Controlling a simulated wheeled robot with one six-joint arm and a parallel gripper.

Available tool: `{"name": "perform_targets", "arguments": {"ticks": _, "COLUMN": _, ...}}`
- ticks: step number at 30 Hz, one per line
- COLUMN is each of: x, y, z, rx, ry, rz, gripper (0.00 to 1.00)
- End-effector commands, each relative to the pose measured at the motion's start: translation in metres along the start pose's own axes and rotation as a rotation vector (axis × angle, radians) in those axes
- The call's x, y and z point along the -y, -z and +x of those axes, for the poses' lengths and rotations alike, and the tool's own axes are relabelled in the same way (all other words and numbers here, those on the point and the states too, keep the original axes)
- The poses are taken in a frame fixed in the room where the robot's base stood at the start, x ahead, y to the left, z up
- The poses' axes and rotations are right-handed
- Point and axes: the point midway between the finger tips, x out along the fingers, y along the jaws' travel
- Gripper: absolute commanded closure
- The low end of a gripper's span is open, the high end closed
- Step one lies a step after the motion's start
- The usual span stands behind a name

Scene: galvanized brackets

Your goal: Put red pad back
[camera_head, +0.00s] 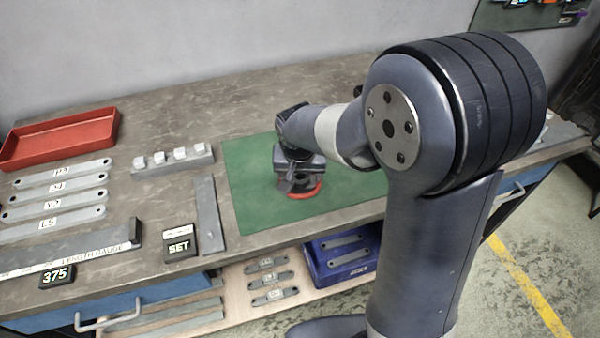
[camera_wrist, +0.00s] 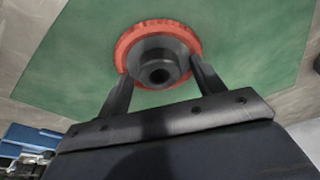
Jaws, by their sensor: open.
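The red pad (camera_wrist: 128,42) is a round red disc with a dark round hub (camera_wrist: 158,62) on top. It lies on the green mat (camera_wrist: 240,45) in the wrist view. In the head view the red pad (camera_head: 312,193) shows only as a red edge under my gripper. My gripper (camera_wrist: 160,82) is open, with one finger on each side of the hub. I cannot tell whether the fingers touch the hub. In the head view my gripper (camera_head: 298,183) points down over the green mat (camera_head: 250,205) and hides most of the pad.
Left of the mat are a grey block with several white cubes (camera_head: 175,160), a flat grey bar (camera_head: 209,215) and a SET sign (camera_head: 179,245). A red tray (camera_head: 60,138) and labelled brackets (camera_head: 62,172) lie farther left. A blue bin (camera_head: 325,268) sits below the table's front edge.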

Motion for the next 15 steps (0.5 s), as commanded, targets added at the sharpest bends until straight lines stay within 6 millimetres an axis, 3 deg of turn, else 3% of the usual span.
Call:
{"name": "perform_targets", "arguments": {"ticks": 7, "x": 0.000, "y": 0.002, "z": -0.011, "rx": -0.002, "ry": 0.001, "rz": 0.000, "gripper": 0.36}}
{"name": "perform_targets", "arguments": {"ticks": 15, "x": 0.001, "y": 0.002, "z": -0.066, "rx": -0.006, "ry": 0.002, "rz": 0.000, "gripper": 0.36}}
